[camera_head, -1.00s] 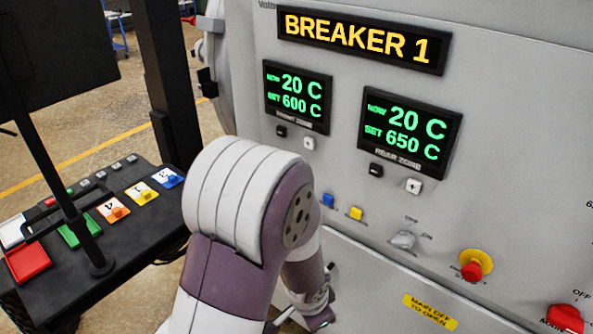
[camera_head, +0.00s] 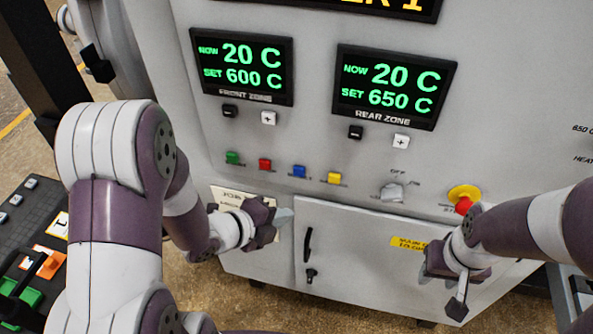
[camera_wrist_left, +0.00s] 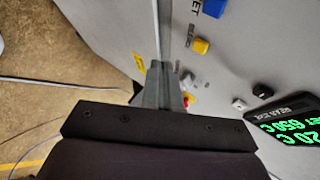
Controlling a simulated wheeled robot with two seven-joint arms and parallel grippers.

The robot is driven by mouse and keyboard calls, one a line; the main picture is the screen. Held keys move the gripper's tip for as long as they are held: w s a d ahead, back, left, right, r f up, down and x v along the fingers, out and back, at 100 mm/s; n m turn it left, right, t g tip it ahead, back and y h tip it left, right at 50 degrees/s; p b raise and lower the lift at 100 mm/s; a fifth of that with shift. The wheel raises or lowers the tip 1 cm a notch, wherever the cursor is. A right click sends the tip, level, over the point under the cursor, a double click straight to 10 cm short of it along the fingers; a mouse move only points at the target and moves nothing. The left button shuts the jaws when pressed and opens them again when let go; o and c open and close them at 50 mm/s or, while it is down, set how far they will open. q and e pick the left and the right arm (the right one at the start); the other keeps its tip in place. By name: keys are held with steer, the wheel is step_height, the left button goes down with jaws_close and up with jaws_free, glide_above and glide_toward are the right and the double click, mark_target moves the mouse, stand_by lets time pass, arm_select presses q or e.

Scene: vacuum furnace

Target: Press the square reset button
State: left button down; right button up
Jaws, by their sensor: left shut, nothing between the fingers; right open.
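My right gripper (camera_head: 457,308) is open and empty at the lower right.
Two zone displays (camera_head: 241,66) (camera_head: 396,86) have small minus and plus buttons under them. A grey rotary switch (camera_head: 392,192) and a red-yellow emergency stop (camera_head: 463,196) are to the right. A cabinet door (camera_head: 360,245) with a black handle (camera_head: 308,243) is below.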

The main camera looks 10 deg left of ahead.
arm_select(q)
glide_toward(304, 177)
steer(key=shift+s+d+f+x, duration=0.1)
steer(key=shift+s+x, duration=0.05)
steer(key=shift+x, duration=0.7)
steer(key=shift+s+d+f+x, duration=0.1)
steer(key=shift+s+x, duration=0.05)
steer(key=shift+x, duration=0.65)
steer(key=shift+s+d+f+x, duration=0.1)
steer(key=shift+s+f+x, duration=0.05)
steer(key=shift+x, duration=0.7)
arm_select(e)
steer(key=shift+a+r, duration=0.1)
arm_select(q)
steer(key=shift+w, duration=0.15)
steer(key=shift+w, duration=0.25)
steer(key=shift+w, duration=0.45)
stand_by(0.6)
steer(key=shift+s, duration=0.15)
steer(key=shift+s+a, duration=0.1)
steer(key=shift+s, duration=0.65)
arm_select(e)
steer(key=shift+f, duration=0.3)
